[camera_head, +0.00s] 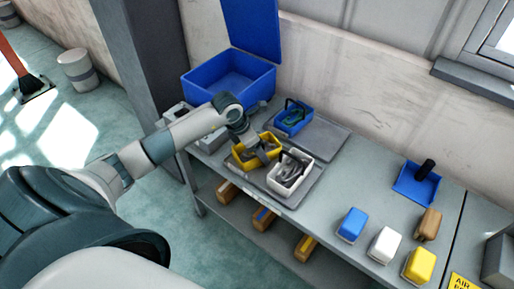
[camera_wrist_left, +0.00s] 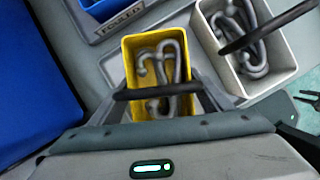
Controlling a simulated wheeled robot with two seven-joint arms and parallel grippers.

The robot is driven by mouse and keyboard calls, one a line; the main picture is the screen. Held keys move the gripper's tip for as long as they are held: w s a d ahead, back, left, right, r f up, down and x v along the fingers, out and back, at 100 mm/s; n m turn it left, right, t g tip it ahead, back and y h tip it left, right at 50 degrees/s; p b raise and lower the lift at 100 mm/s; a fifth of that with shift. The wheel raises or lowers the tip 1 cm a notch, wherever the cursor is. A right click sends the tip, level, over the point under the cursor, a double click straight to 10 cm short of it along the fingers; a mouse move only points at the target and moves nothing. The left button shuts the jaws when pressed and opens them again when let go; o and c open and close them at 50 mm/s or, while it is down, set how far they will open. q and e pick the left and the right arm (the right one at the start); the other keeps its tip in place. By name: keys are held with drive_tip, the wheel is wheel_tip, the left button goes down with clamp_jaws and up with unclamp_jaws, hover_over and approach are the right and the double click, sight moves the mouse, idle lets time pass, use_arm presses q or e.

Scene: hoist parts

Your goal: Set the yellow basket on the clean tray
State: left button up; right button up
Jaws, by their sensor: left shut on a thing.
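The yellow basket (camera_head: 239,161) holds grey hooks and has a dark handle; it also shows in the left wrist view (camera_wrist_left: 129,56). My left gripper (camera_head: 258,150) is above it, shut on its handle (camera_wrist_left: 165,91). The basket is at the left part of the near grey tray (camera_head: 280,199); I cannot tell whether it touches the tray. A white basket (camera_head: 281,181) with hooks stands close to its right. A far grey tray (camera_head: 328,142) carries a blue basket (camera_head: 281,127) at its left. A "FOULED" label (camera_wrist_left: 123,16) lies beside the blue basket.
A large open blue bin (camera_head: 207,87) stands behind on the left. The far tray's right part is bare. Blue, white, yellow and brown blocks (camera_head: 383,243) and a blue dustpan-like holder (camera_head: 407,187) are on the bench's right. The bench middle (camera_head: 340,187) is clear.

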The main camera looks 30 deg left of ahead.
use_arm(q)
drive_tip(key=o, duration=1.7)
drive_tip(key=shift+f, duration=0.1)
drive_tip(key=shift+o, duration=0.2)
drive_tip(key=shift+s+a+r, duration=0.15)
drive_tip(key=shift+r, duration=0.45)
drive_tip(key=b+v, duration=0.3)
drive_tip(key=v, duration=0.8)
drive_tip(key=shift+s+f, duration=0.1)
drive_tip(key=shift+s, duration=0.05)
